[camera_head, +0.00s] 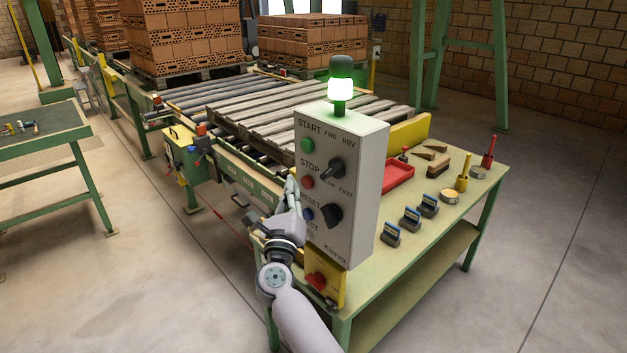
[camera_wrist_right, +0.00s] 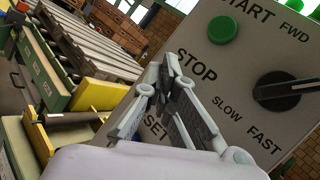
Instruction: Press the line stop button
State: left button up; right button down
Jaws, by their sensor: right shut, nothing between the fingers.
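The grey control box (camera_head: 343,190) stands upright at the table's near left corner, with a lit green lamp (camera_head: 341,90) on top. Its red button (camera_head: 307,182) sits under the STOP label, between the green START button (camera_head: 307,145) and the blue RESET button (camera_head: 307,214). My right gripper (camera_head: 292,188) is shut and empty, its fingertips just left of the red button; I cannot tell whether they touch the box. In the right wrist view, the shut fingers (camera_wrist_right: 165,75) point at the panel beside the STOP label and hide the red button. My left gripper is out of view.
Two black knobs (camera_head: 333,167) sit right of the buttons. A yellow box with a red knob (camera_head: 316,281) is below. The green table (camera_head: 455,215) holds a red tray (camera_head: 398,175) and small tools. A roller conveyor with a wooden pallet (camera_head: 262,115) lies behind.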

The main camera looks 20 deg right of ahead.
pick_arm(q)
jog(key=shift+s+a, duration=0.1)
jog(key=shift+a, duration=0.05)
pick_arm(e)
jog(key=shift+d, duration=0.1)
dwell(0.4)
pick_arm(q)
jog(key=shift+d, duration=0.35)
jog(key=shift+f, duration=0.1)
pick_arm(e)
jog(key=shift+r, duration=0.1)
jog(key=shift+w+d, duration=0.1)
jog(key=shift+d, duration=0.25)
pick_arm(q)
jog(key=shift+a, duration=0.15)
pick_arm(e)
jog(key=shift+w+d, duration=0.15)
jog(key=shift+d, duration=0.35)
dwell(0.8)
jog(key=shift+a, duration=0.1)
dwell(0.3)
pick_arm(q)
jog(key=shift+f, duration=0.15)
pick_arm(e)
jog(key=shift+s+a, duration=0.35)
jog(key=shift+a, duration=0.4)
